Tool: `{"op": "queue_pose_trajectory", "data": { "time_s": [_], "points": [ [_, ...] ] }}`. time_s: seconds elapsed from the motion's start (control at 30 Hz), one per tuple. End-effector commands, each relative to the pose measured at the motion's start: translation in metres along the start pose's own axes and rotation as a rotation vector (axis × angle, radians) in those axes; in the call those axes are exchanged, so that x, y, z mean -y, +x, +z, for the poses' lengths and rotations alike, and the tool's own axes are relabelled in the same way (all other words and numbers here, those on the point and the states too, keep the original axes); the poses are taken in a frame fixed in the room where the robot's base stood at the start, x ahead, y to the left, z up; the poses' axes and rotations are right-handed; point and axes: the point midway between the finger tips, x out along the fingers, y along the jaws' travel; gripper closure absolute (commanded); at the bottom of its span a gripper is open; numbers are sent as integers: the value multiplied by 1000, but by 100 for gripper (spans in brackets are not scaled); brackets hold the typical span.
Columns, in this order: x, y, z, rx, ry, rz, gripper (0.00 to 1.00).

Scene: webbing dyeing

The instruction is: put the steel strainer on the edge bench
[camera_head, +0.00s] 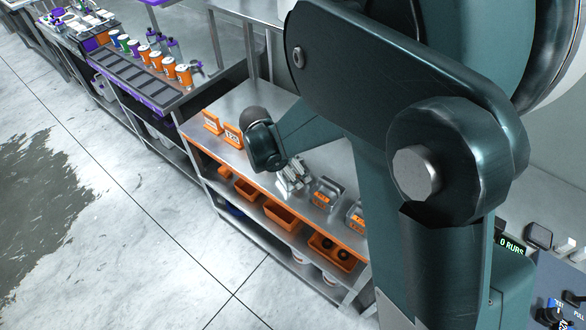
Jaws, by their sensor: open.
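A steel-topped bench with an orange front edge (250,174) stands in the middle of the head view; I cannot tell for sure whether it is the edge bench. My arm reaches down over it from the upper right. My gripper (294,178) is a small grey shape low over the bench top, open, with its fingers too small to see in detail. I cannot make out the steel strainer anywhere; my arm hides much of the right side. I cannot tell whether the gripper touches anything.
Orange signs (233,135) stand at the bench's left. Grey holders with orange labels (327,194) stand right of my gripper. Orange bins (284,215) sit on the shelf below. A purple-edged bench (132,83) with several cups is at upper left. The floor (130,215) in front is clear.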

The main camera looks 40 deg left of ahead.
Motion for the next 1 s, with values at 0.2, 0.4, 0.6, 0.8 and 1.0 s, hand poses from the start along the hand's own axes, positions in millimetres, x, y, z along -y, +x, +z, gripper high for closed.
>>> {"op": "queue_pose_trajectory", "data": {
  "time_s": [0.2,0.4,0.6,0.8,1.0],
  "points": [
    [0,-15,1,0,-1,0,30],
    [0,-42,1,0,-1,0,30],
    [0,-75,0,0,-1,0,30],
    [0,-103,1,0,-1,0,30],
    [0,-118,1,0,-1,0,30]
  ]
}}
